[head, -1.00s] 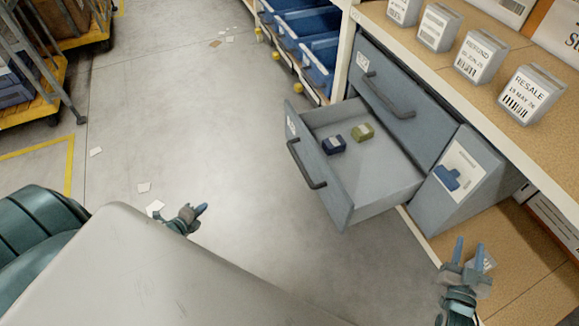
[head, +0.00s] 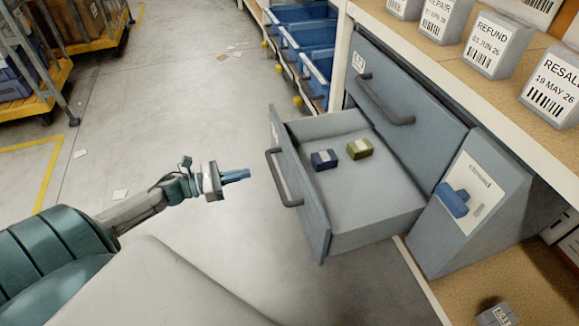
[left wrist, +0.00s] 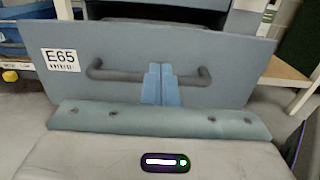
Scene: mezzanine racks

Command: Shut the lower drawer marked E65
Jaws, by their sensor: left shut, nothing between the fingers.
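The lower drawer (head: 300,200) stands pulled out of the grey cabinet in the head view, with a dark bar handle (head: 280,180) on its front. In the left wrist view its front (left wrist: 215,65) fills the upper picture, with the label E65 (left wrist: 61,60) at left and the handle (left wrist: 120,75) across the middle. A dark blue box (head: 324,160) and an olive box (head: 359,149) lie inside the drawer. My left gripper (head: 236,175) is shut and empty, pointing at the drawer front with a gap before the handle. My right gripper is not in view.
The upper drawer (head: 395,110) is shut. A sloped grey unit with a blue knob (head: 453,200) stands right of the open drawer. Blue bins (head: 310,45) sit beyond the cabinet. Labelled boxes (head: 497,42) line the shelf.

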